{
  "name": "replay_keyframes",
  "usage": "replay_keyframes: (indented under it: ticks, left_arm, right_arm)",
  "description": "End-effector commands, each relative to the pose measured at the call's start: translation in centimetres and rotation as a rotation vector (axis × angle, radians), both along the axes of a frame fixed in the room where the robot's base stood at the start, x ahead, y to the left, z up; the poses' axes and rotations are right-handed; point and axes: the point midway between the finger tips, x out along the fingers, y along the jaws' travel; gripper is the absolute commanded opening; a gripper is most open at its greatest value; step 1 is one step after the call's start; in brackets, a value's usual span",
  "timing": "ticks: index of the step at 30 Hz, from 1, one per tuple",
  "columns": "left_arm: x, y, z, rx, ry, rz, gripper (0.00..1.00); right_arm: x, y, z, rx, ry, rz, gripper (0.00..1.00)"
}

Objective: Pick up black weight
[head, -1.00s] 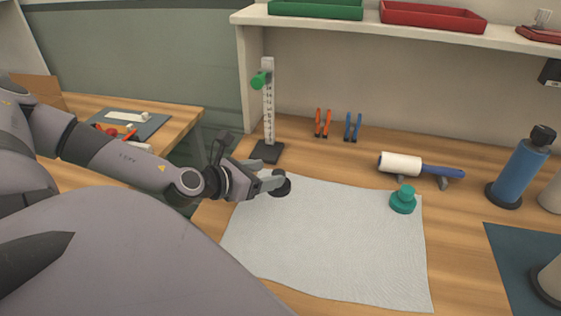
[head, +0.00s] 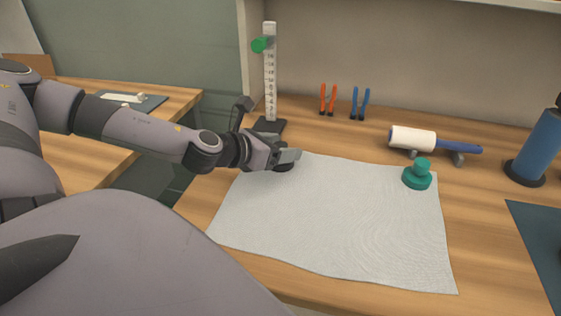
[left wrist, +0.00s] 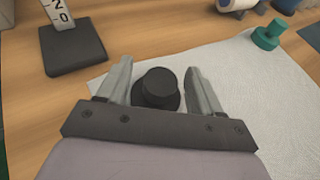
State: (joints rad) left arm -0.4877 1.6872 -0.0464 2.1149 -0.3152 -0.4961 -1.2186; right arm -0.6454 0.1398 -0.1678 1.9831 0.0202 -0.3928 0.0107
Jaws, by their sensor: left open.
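The black weight (left wrist: 160,88) stands upright at the far left corner of the white mat (head: 330,220). In the head view the weight (head: 284,167) is partly hidden behind my gripper. My left gripper (head: 289,157) is open. In the left wrist view its two fingers (left wrist: 158,85) are on either side of the weight's knob, with a visible gap on each side. My right gripper is not in view.
A teal weight (head: 417,175) stands on the mat's far right corner. A ruler stand (head: 270,75) with a green slider is just behind my left gripper. A lint roller (head: 430,141), two pairs of pliers and a blue bottle (head: 536,150) stand farther right. The mat's middle is clear.

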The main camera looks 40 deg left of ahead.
Motion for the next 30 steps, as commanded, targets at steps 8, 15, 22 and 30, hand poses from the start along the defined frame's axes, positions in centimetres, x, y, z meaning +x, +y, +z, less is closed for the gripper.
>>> replay_keyframes:
  ticks: [8,15,22,30]
  left_arm:
    - [0.2,-0.1,0.0,-0.001,-0.001,-0.002,0.65]
    - [0.2,-0.1,0.0,0.0,0.0,-0.001,0.07]
    - [0.2,-0.1,0.2,0.0,-0.004,-0.001,0.0]
    - [0.2,-0.1,1.0,0.0,-0.004,-0.002,0.0]
  right_arm:
    - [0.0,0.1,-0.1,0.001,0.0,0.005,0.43]
    - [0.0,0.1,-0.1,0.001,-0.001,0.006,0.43]
    - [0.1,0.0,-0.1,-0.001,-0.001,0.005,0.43]
    - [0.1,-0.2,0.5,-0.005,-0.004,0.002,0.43]
